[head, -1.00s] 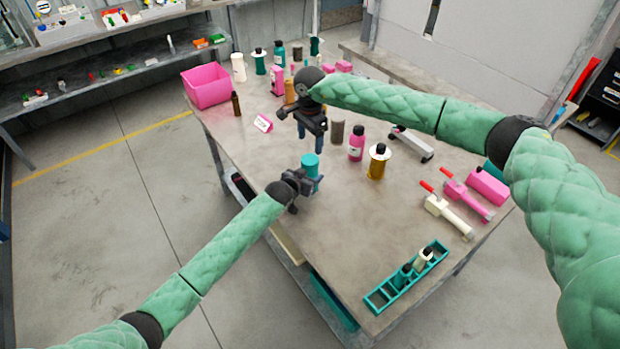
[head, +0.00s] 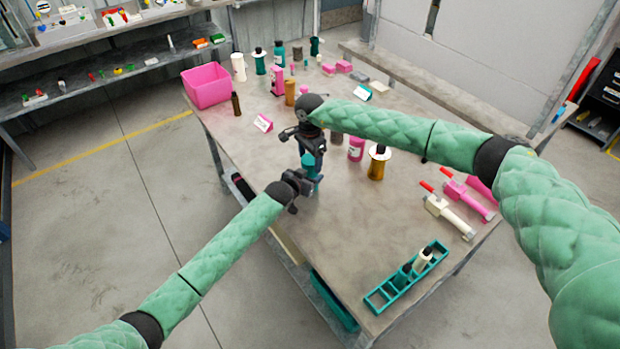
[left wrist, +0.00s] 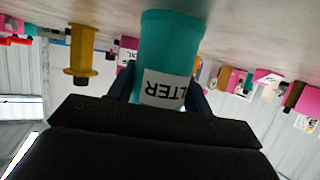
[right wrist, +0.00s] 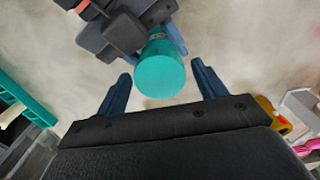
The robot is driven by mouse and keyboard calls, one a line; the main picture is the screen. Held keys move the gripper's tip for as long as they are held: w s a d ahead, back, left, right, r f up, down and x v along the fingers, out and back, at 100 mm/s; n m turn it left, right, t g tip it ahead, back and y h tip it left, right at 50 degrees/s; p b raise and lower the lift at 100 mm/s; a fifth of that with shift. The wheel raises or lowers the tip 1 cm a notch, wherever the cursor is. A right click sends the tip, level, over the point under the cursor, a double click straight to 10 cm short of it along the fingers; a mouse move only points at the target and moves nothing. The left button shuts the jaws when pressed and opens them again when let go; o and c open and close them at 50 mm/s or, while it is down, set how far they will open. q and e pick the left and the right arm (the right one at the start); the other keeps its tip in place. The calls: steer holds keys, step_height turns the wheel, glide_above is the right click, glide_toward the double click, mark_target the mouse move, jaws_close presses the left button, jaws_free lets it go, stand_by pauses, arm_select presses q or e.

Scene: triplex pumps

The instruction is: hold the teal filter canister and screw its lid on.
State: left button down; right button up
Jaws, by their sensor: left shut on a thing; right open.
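The teal filter canister (head: 309,160) stands upright near the table's left edge, close to or on the tabletop. My left gripper (head: 303,182) is shut around its side. In the left wrist view the canister (left wrist: 172,45) appears inverted between the fingers, with part of a white label reading "LTER". My right gripper (head: 312,148) points down over the canister. In the right wrist view its fingers (right wrist: 163,88) are apart, on either side of the round teal top (right wrist: 160,77), with gaps to both. I cannot tell whether that top is a separate lid.
Right of the canister stand a pink bottle (head: 356,148) and a gold spool-shaped part (head: 377,165). A teal rack (head: 383,295) holds bottles near the front edge. Clamps with red handles (head: 448,215) lie at right. A pink bin (head: 207,87) stands at the back left.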

steer(key=shift+c, duration=0.4)
steer(key=c, duration=0.9)
steer(key=shift+m, duration=1.7)
steer(key=o, duration=1.1)
steer(key=shift+c, duration=0.2)
steer(key=shift+r, duration=2.25)
